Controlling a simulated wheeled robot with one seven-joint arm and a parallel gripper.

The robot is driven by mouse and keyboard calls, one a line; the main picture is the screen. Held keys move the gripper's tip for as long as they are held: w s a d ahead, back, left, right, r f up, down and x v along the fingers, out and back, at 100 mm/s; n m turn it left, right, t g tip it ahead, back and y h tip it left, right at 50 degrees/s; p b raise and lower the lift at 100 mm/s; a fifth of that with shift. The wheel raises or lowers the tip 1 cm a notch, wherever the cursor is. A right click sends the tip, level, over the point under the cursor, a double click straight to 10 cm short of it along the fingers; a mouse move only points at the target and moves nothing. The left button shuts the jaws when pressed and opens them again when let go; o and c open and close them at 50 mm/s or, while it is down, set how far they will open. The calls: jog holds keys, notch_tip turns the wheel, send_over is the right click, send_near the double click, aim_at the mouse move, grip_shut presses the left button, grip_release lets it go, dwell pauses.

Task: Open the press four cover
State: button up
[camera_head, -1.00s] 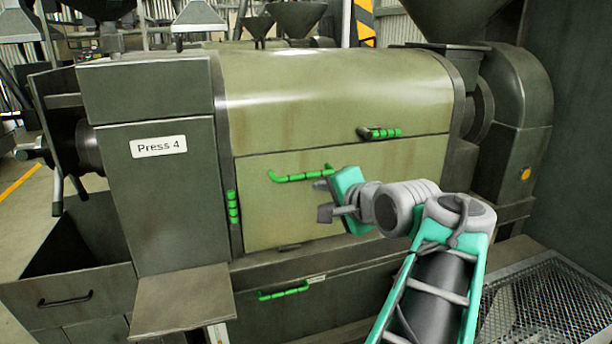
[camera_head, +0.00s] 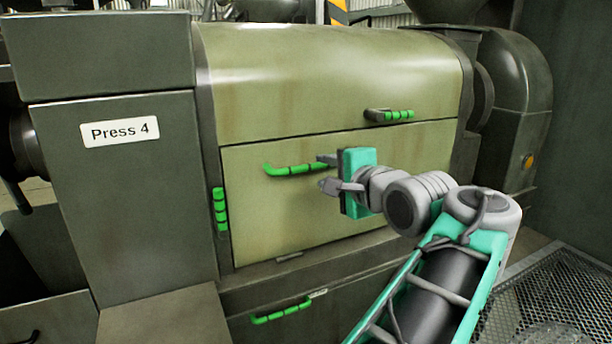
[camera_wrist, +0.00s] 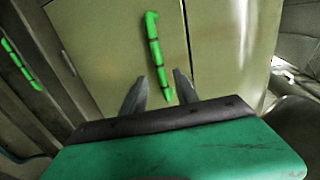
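Press 4 has a rounded olive upper cover (camera_head: 330,80) with a green-gripped handle (camera_head: 397,115) at its lower right. Below it is a flat olive front panel (camera_head: 290,220) with a long green handle (camera_head: 295,170). Both panels look shut. My gripper (camera_head: 327,174) is open, with its fingers pointing left at the right end of the long handle. In the wrist view, the fingers (camera_wrist: 160,92) are spread and the handle (camera_wrist: 156,50) lines up between them. I cannot tell whether they touch it.
A short vertical green handle (camera_head: 221,210) is at the panel's left edge. A lower green handle (camera_head: 282,311) sits beneath the panel. A Press 4 label (camera_head: 120,131) marks the grey housing. A mesh grate (camera_head: 550,300) lies at lower right.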

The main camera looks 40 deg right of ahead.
aim_at(313, 167)
jog(key=x, duration=0.7)
jog(key=shift+w+r, duration=0.1)
jog(key=shift+w, duration=0.05)
jog(key=shift+c, duration=0.6)
grip_shut()
dwell(0.5)
